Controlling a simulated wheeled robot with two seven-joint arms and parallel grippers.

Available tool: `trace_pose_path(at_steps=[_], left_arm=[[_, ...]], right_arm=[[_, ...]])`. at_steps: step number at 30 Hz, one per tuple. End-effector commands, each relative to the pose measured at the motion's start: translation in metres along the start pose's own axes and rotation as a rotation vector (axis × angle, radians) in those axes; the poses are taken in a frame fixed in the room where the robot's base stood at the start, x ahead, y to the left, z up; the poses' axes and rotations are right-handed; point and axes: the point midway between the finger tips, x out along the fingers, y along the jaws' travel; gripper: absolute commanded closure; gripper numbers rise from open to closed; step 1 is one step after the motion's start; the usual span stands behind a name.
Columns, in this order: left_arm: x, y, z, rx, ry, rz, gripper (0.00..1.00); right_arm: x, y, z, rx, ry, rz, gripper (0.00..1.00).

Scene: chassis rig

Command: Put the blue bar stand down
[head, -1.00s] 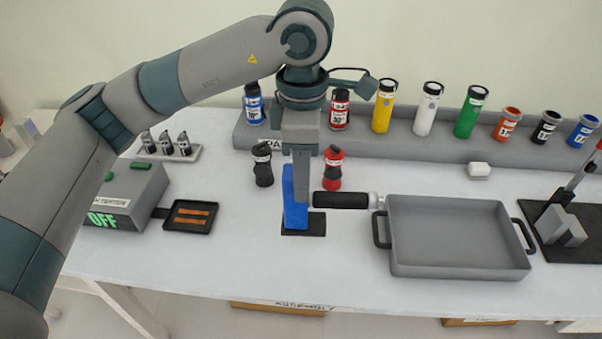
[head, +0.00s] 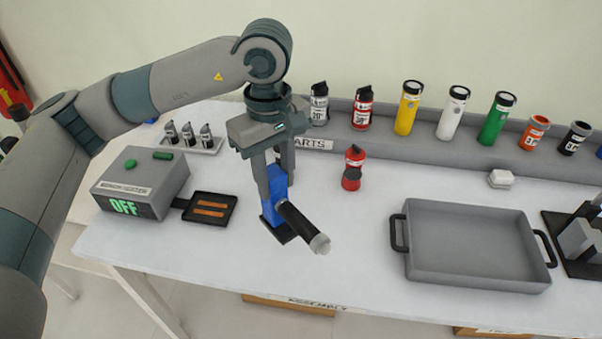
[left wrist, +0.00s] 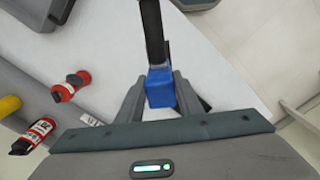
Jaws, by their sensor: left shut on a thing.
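The blue bar stand (head: 270,211) is a blue upright block on a thin black base, with a black bar ending in a pale tip that points toward the front right. My left gripper (head: 275,184) is shut on the blue block from above, one finger on each side. In the left wrist view the blue block (left wrist: 160,88) sits between the fingers, with the black bar extending away from it. The base is low over the white table (head: 340,275); I cannot tell whether it touches. My right gripper is not in view.
A grey tray (head: 470,282) with black handles stands to the right. A grey box reading OFF (head: 140,182) and a small black tray (head: 230,217) are at left. A red bottle (head: 353,168) stands behind. The front middle table is clear.

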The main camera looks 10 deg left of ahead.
Motion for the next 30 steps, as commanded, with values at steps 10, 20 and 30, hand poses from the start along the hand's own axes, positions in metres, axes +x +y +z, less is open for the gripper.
trace_pose_path(at_steps=[10, 20, 30], left_arm=[[0.023, -0.041, -0.041, 0.486, 0.002, -0.002, 1.00], [0.035, -0.065, -0.060, 0.783, 0.002, -0.005, 1.00], [0.036, -0.068, -0.061, 0.820, 0.003, -0.006, 1.00]], right_arm=[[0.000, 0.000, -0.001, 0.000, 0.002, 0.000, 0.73], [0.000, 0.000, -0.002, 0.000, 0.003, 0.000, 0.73], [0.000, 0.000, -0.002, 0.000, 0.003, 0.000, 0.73]])
